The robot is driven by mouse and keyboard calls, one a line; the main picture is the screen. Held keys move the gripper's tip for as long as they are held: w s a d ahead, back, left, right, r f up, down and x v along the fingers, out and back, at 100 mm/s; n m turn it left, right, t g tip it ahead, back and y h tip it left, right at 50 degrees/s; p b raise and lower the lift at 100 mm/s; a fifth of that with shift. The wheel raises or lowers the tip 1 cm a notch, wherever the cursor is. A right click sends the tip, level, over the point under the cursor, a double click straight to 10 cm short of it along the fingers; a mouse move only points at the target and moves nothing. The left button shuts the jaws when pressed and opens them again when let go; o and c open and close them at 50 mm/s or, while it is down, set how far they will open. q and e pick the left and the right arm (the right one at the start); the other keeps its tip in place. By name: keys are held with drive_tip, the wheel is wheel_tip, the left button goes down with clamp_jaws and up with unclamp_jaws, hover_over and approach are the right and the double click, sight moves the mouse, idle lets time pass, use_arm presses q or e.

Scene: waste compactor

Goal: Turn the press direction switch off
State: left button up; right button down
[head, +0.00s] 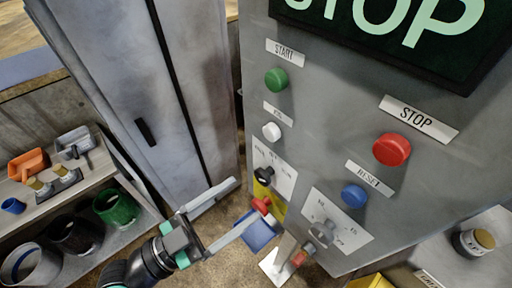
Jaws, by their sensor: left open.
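A black rotary switch (264,175) sits on a white label plate on the left side of the grey control panel (330,130). A second rotary switch (322,233), grey, sits on another white label plate lower right. The small print on both plates is too small to read, so I cannot tell which is the press direction switch. My left gripper (244,202) comes in from the bottom left and is open, its fingers spread below and left of the black switch. One fingertip is close to a red knob (261,205) on a yellow plate; contact is unclear. My right gripper is out of view.
The panel has a green START button (277,79), a white button (271,132), a red STOP button (392,149) and a blue RESET button (354,195). A grey cabinet (150,80) stands behind left. A shelf (95,170) with cups and tools is at far left.

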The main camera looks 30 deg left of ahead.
sight(260, 178)
use_arm(q)
drive_tip(key=s+a+f+n+g+y+p, duration=0.1)
drive_tip(key=s+a+n+y+p, duration=0.2)
drive_tip(key=s+n+p, duration=0.1)
drive_tip(key=p+x, duration=0.3)
drive_tip(key=x, duration=0.8)
drive_tip(key=shift+w+a+f, duration=0.1)
drive_tip(key=shift+w+f+p, duration=0.1)
drive_tip(key=shift+w+p, duration=0.2)
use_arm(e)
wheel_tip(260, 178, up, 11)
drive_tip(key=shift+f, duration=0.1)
use_arm(q)
clamp_jaws()
